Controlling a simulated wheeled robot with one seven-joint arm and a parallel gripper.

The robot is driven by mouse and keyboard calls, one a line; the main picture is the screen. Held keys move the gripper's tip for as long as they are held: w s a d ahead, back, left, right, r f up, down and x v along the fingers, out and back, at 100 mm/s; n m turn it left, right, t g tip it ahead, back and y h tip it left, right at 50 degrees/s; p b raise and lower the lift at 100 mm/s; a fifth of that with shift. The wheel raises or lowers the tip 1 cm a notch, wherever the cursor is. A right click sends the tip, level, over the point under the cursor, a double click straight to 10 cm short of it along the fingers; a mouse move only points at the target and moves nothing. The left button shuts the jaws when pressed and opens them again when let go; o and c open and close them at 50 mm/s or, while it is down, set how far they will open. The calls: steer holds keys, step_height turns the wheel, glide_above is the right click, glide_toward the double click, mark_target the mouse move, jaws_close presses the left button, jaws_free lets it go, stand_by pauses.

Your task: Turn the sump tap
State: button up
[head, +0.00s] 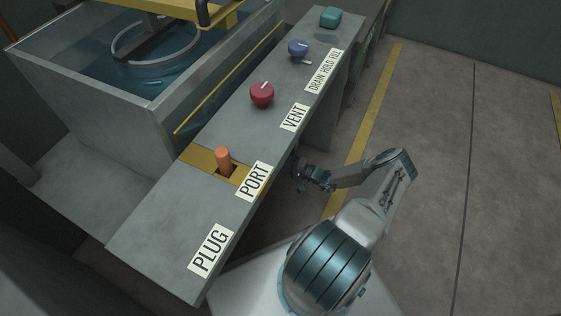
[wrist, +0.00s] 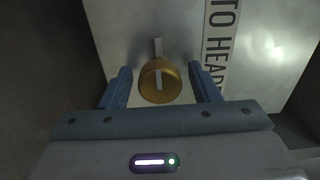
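A brass tap knob (wrist: 172,88) shows in the wrist view on a pale panel. The pale line on its face points up the picture, in line with a grey mark (wrist: 158,46) on the panel. My gripper (wrist: 159,68) is open, with one blue finger on each side of the knob and a gap at both sides. In the head view my gripper (head: 300,176) is low against the bench's right side. The brass knob is hidden there.
The grey bench (head: 153,232) carries an orange plug (head: 223,160), a red knob (head: 262,94), a blue knob (head: 298,48) and a green block (head: 330,17). A water tank (head: 122,117) stands behind it. The floor (head: 485,170) to the right is clear.

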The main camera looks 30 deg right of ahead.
steer(key=p+v, duration=0.3)
steer(key=v, duration=1.1)
